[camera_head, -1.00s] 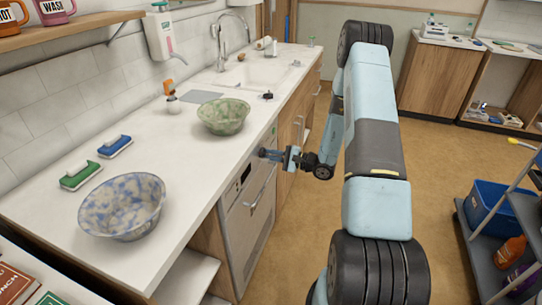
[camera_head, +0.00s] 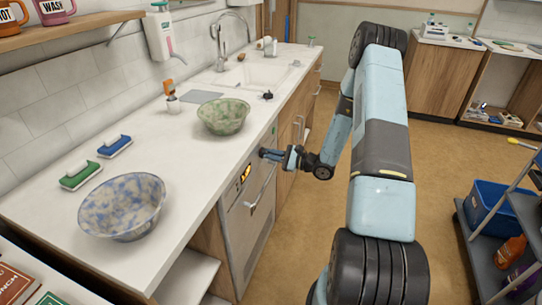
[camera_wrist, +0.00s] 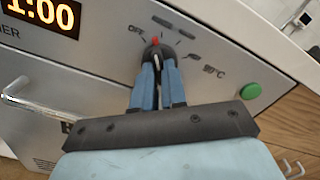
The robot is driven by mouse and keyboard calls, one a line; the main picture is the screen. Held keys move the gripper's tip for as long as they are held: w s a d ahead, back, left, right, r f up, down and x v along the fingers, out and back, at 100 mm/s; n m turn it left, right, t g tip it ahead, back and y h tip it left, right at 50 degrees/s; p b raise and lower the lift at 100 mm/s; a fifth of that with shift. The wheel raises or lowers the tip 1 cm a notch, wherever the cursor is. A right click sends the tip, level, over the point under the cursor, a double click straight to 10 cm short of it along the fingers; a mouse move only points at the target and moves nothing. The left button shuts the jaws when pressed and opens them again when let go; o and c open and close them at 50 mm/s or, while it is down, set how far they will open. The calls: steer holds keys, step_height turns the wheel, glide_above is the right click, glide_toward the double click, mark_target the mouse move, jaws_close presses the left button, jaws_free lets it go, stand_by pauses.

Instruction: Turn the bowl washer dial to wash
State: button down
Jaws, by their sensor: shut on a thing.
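The bowl washer (camera_head: 247,208) is built in under the counter, and its front fills the wrist view. The dial (camera_wrist: 154,49) is dark with a red mark at its top edge. The red mark points up in the wrist view, just right of the "OFF" label; "90°C" is printed to the right. My gripper (camera_wrist: 157,66) is shut on the dial, with its blue fingers covering much of it. In the head view my gripper (camera_head: 265,153) reaches the washer front, and the dial is hidden. The washer's display (camera_wrist: 42,14) is lit and reads "1:00".
A green button (camera_wrist: 250,91) is right of the dial, and a metal handle (camera_wrist: 38,109) is at left. A green bowl (camera_head: 223,118) and a blue-speckled bowl (camera_head: 123,207) stand on the counter (camera_head: 170,150). The floor on the right is open before a cart (camera_head: 475,225).

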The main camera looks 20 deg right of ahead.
steer(key=m, duration=1)
steer(key=shift+w+m, duration=0.1)
steer(key=shift+m, duration=0.2)
steer(key=shift+d+r, duration=0.1)
steer(key=shift+d, duration=0.05)
steer(key=c, duration=1.2)
jaws_free()
steer(key=v, duration=1.3)
steer(key=shift+s+d, duration=0.25)
steer(key=shift+s, duration=0.05)
